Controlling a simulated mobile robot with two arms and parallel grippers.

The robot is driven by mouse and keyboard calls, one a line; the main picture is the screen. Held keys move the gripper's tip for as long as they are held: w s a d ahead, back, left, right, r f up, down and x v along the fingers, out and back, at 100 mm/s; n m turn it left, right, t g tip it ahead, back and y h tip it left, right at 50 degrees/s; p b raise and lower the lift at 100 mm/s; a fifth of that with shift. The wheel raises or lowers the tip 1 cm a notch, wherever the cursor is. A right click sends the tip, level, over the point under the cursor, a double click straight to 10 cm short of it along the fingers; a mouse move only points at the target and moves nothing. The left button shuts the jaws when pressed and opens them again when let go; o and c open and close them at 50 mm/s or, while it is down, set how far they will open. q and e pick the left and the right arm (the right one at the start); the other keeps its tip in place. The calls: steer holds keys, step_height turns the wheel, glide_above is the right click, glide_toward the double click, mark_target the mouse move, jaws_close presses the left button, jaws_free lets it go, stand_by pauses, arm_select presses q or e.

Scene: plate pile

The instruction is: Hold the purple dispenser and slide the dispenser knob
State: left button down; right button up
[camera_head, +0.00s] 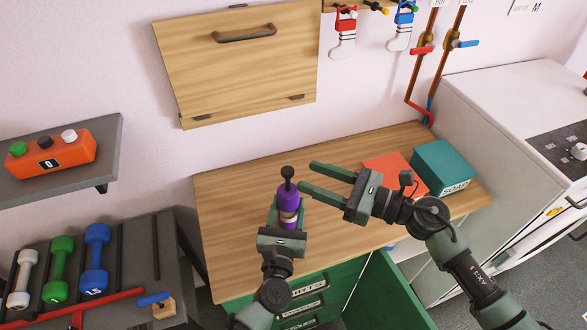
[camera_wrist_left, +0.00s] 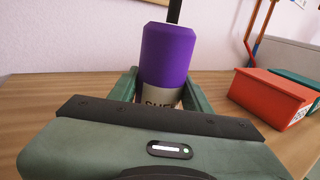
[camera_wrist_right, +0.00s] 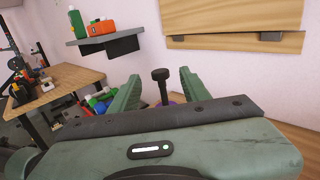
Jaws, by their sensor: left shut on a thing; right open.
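The purple dispenser (camera_head: 288,200) stands upright at the wooden table, with a pale label on its lower part. Its black knob (camera_head: 287,173) sticks up on a thin stem from the top. My left gripper (camera_head: 287,215) is shut on the dispenser's body; in the left wrist view its fingers flank the purple bottle (camera_wrist_left: 168,55). My right gripper (camera_head: 312,179) is open, its fingers pointing left toward the knob from the right. In the right wrist view the knob (camera_wrist_right: 161,75) shows between and beyond the two open fingers. I cannot tell whether any finger touches it.
A red box (camera_head: 392,170) and a teal soap box (camera_head: 443,167) stand on the table (camera_head: 230,215) at the right, near my right arm. A wooden cabinet (camera_head: 240,65) hangs on the wall behind. The table's left part is clear. Dumbbells (camera_head: 60,265) rest on a rack at left.

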steer(key=shift+v, duration=1.2)
arm_select(q)
steer(key=c, duration=0.6)
jaws_free()
